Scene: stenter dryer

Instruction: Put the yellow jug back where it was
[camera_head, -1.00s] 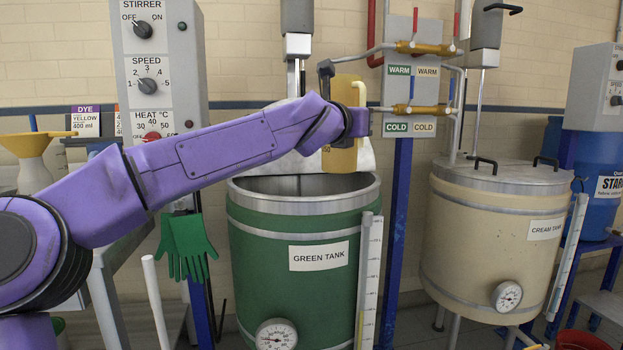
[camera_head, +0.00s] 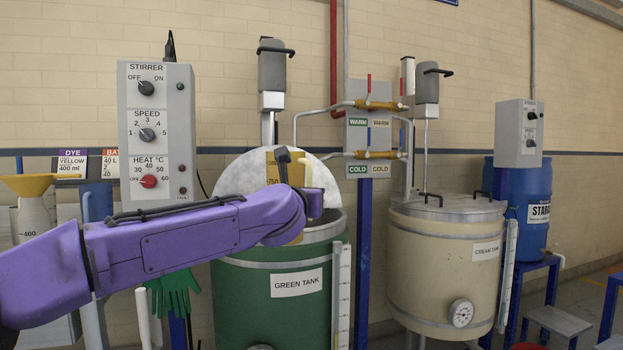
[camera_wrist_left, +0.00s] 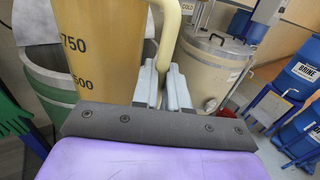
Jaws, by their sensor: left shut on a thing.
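The yellow jug (camera_head: 294,172) is upright at the mouth of the green tank (camera_head: 248,286), in front of the tank's raised round pale lid (camera_head: 238,176). My arm hides part of the jug. In the left wrist view the jug (camera_wrist_left: 98,45) shows level marks, with its cream handle (camera_wrist_left: 169,38) on the right. My left gripper (camera_wrist_left: 166,88) is shut on that handle. In the head view the left gripper (camera_head: 306,200) is mostly hidden behind my wrist. My right gripper is not in view. What the jug contains is hidden.
A stirrer control box (camera_head: 157,130) stands left of the green tank. A cream tank (camera_head: 445,265) with its lid shut stands right, beyond warm and cold taps (camera_head: 378,104). A pale container with a yellow funnel (camera_head: 28,187) is at far left. A blue barrel (camera_head: 522,205) stands at right.

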